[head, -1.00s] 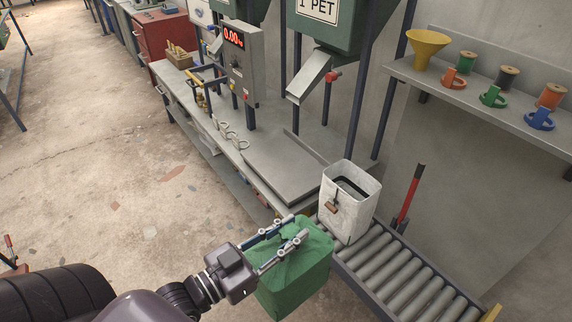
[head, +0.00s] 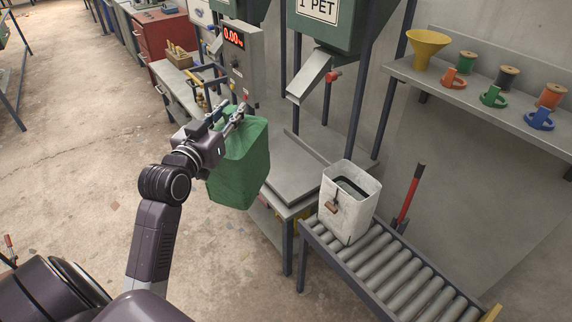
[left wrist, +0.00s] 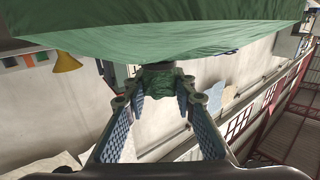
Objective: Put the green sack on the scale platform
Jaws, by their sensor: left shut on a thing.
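My left gripper (head: 226,122) is shut on the green sack (head: 241,165) at its top and holds it up in the air. The sack hangs upright in front of the bench, beside the scale platform's left edge in the head view. In the left wrist view the sack (left wrist: 160,30) fills the top, and its gathered neck is between the fingers (left wrist: 160,88). The scale platform (head: 298,180) is a flat grey plate on the bench, partly hidden by the sack; its visible part is bare. The scale display (head: 234,37) reads 0.00. My right gripper is not in view.
A grey chute (head: 312,77) hangs above the bench behind the platform. A shelf (head: 480,107) with a yellow funnel and spools is at right.

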